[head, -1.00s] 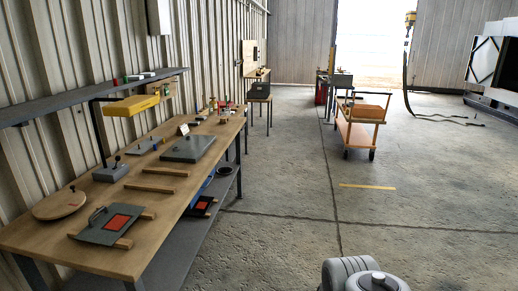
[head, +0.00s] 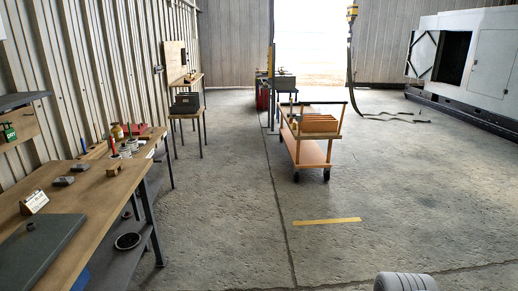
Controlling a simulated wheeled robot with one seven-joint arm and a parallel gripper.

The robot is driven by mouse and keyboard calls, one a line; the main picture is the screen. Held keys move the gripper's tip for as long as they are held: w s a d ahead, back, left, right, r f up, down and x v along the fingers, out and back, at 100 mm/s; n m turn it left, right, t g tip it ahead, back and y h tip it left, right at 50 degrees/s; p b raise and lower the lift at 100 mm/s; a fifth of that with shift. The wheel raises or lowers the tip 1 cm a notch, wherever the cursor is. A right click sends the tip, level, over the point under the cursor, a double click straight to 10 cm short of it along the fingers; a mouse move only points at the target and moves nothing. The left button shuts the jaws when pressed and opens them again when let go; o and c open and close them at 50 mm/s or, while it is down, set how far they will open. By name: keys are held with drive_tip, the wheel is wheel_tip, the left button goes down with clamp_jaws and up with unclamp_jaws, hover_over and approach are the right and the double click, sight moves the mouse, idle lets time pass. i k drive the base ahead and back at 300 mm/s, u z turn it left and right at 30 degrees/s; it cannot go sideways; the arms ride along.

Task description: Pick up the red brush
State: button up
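No brush can be made out for certain in the head view. A red object (head: 138,128) lies at the far end of the wooden workbench (head: 98,192), on the left. A slim red upright piece (head: 112,146) stands a little nearer on the bench among small jars. Either could be the red brush; they are too small to tell. My gripper is not in view. Only a rounded grey part of my own arm shows at the bottom right edge.
A dark flat plate (head: 38,252) and a small card stand (head: 34,202) are on the near bench. A lower shelf (head: 118,262) holds a dark round dish (head: 128,241). An orange trolley (head: 308,152) stands mid-floor. The concrete floor right of the bench is clear.

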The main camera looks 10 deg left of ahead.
sight(112, 144)
drive_tip(key=u, duration=0.6)
drive_tip(key=i, duration=2.2)
drive_tip(key=u, duration=1.1)
drive_tip(key=i, duration=0.35)
drive_tip(key=u, duration=0.2)
